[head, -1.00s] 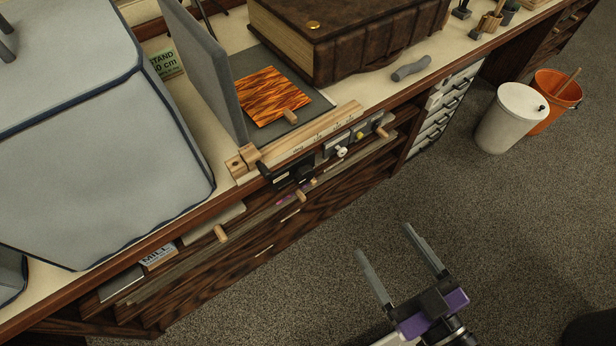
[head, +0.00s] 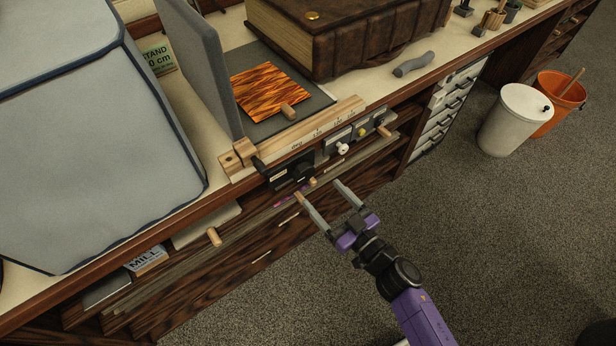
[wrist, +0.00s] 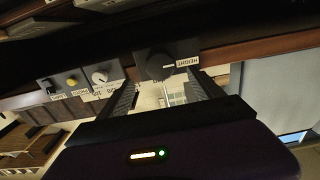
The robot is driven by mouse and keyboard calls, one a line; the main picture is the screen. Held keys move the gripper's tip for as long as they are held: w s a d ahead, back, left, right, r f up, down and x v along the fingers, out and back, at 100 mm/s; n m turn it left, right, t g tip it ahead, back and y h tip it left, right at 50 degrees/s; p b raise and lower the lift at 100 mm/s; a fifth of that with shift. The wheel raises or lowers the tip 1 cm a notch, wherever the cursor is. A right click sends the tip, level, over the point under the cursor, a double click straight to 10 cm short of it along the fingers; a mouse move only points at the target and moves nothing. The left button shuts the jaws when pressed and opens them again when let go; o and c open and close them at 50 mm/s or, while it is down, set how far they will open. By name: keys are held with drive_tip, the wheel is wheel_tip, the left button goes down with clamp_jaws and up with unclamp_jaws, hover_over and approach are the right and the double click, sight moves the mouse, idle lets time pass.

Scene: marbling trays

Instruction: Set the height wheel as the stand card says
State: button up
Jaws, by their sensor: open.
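The height wheel (wrist: 157,66) is a round dark knob on a dark panel with a white HEIGHT label. In the head view its black panel (head: 290,172) sits on the bench's front edge. My gripper (head: 318,190) is open and empty, just in front of and below the panel. In the wrist view its fingers (wrist: 166,88) point at the wheel, one towards each side, apart from it as far as I can tell. The green stand card (head: 159,58) reads "STAND" and "0 cm"; the grey cover hides the start of the number.
Right of the wheel are a panel with a white knob (head: 342,148) and one with a yellow button (head: 362,132). A wooden ruler strip (head: 318,127) runs above. Wooden-handled boards (head: 213,237) jut out below. The carpet (head: 480,260) in front is clear.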

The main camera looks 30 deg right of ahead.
sight(306, 176)
drive_tip(key=shift+w+a, duration=0.25)
drive_tip(key=shift+w, duration=1)
drive_tip(key=shift+w+a, duration=0.2)
drive_tip(key=shift+w, duration=1.1)
drive_tip(key=shift+w+a, duration=0.25)
drive_tip(key=shift+w, duration=1)
drive_tip(key=c, duration=1.4)
